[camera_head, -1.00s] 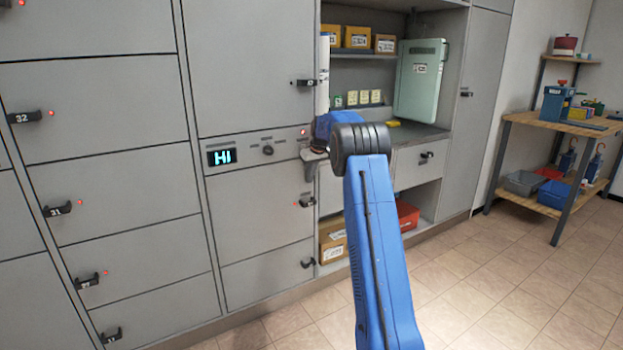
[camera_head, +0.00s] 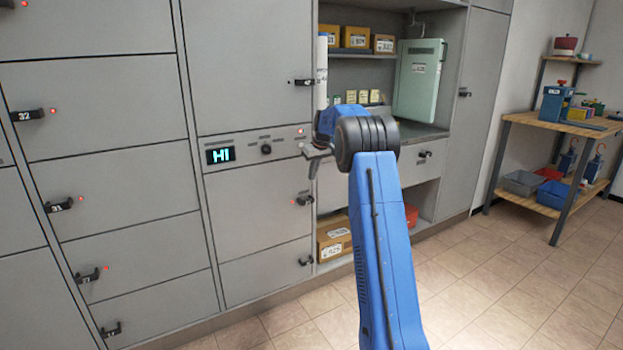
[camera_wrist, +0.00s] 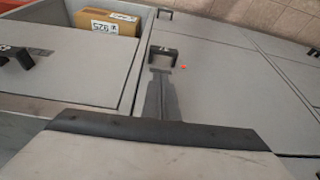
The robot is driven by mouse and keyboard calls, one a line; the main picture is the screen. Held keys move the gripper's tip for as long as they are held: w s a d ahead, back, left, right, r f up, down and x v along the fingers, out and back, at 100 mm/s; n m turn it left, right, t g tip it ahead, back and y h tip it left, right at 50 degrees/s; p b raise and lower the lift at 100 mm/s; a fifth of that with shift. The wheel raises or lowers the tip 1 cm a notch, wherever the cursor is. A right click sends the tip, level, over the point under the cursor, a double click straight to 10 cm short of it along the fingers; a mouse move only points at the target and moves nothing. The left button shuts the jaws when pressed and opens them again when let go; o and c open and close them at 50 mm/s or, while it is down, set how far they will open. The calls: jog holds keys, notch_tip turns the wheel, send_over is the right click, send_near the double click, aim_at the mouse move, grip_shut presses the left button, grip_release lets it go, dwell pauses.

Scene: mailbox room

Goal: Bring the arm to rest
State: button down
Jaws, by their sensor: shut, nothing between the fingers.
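My arm rises from the bottom of the head view, bent at a black joint, with its far part largely hidden behind that joint. My gripper shows in the wrist view (camera_wrist: 159,95) as a narrow grey shape with its fingers together and nothing between them. It points toward the grey locker fronts, and a black handle (camera_wrist: 178,53) appears just beyond its tip. I cannot tell from this view whether they touch. In the head view only a small grey part of the hand end shows left of the joint, in front of the lockers.
Grey lockers (camera_head: 110,100) with black handles fill the left. An open bay holds a green case (camera_head: 418,80) and labelled boxes (camera_head: 356,37). A cardboard box (camera_head: 333,238) sits low in it. A wooden workbench (camera_head: 555,125) stands at right. The tiled floor (camera_head: 490,290) between is clear.

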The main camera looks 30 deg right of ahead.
jog(key=v, duration=0.7)
jog(key=shift+s, duration=0.35)
jog(key=shift+r, duration=0.15)
jog(key=s+a+r, duration=0.4)
jog(key=s+a, duration=0.8)
jog(key=s, duration=0.2)
jog(key=s+a+r, duration=0.5)
jog(key=s+a, duration=0.6)
jog(key=s, duration=0.2)
jog(key=s+a+f, duration=0.3)
jog(key=s+f, duration=0.2)
jog(key=s, duration=0.6)
jog(key=s+a+f, duration=0.4)
jog(key=s+f, duration=0.1)
jog(key=s, duration=0.6)
jog(key=s+a+f, duration=0.3)
jog(key=s+f, duration=0.2)
jog(key=s, duration=0.7)
jog(key=shift+a+f+t, duration=0.2)
jog(key=shift+a+t, duration=0.1)
jog(key=shift+s, duration=0.1)
